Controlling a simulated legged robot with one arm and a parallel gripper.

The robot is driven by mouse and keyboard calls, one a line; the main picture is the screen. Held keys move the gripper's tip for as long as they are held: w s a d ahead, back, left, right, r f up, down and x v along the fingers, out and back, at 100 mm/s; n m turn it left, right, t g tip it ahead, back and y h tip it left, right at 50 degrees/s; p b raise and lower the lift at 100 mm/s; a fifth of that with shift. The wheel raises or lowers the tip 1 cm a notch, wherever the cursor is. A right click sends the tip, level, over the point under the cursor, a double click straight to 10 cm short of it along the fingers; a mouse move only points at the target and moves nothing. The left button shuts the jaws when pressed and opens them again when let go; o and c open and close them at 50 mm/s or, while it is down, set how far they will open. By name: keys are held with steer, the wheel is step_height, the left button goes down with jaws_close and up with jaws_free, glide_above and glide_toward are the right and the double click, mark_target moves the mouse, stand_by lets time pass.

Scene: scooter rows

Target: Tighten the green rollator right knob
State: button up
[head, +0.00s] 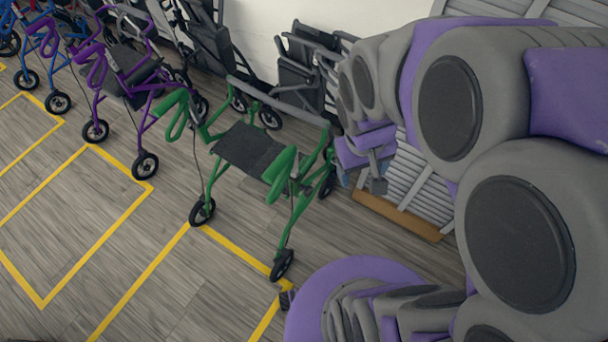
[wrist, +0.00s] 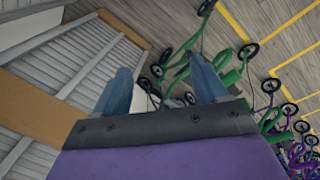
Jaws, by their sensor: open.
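The green rollator (head: 283,164) stands upright on the floor in the middle of the head view, with a black seat (head: 248,148) and two looped green handles. Its right knob is too small to make out clearly. In the wrist view, parts of the green rollator (wrist: 183,62) show beyond and between my fingers. My gripper (head: 352,179) is at the end of my purple and grey arm, to the right of the rollator and apart from it. In the wrist view, my gripper (wrist: 160,65) has its two blue fingers spread, with nothing held between them.
A purple rollator (head: 120,80) and a blue one (head: 40,45) stand to the left. Folded dark chairs (head: 300,70) lean by the white wall behind. A slatted grey panel with a brown edge (head: 400,216) lies right. Yellow-lined floor (head: 150,230) in front is clear.

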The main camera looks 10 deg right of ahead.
steer(key=w+d+f+n+t, duration=0.1)
steer(key=w+d+f, duration=0.25)
steer(key=w, duration=0.35)
steer(key=w+d+f+n+t, duration=0.1)
steer(key=w+d+f+t, duration=0.1)
steer(key=w+d, duration=0.4)
steer(key=w+d+f+t, duration=0.1)
steer(key=w+d+f, duration=0.2)
steer(key=w, duration=0.5)
steer(key=w+d+f+n+t+b, duration=0.1)
steer(key=w+f+n+t, duration=0.1)
steer(key=w+f, duration=0.65)
steer(key=n+t+y+b, duration=0.2)
steer(key=n+t+y, duration=0.35)
steer(key=y, duration=0.85)
glide_toward(311, 192)
steer(key=shift+m+t, duration=0.55)
steer(key=shift+m, duration=0.4)
steer(key=x, duration=0.3)
steer(key=b+x, duration=0.1)
steer(key=x, duration=0.3)
steer(key=f+b+x, duration=0.1)
steer(key=x, duration=0.3)
steer(key=shift+w+a+f, duration=0.1)
steer(key=shift+a, duration=0.05)
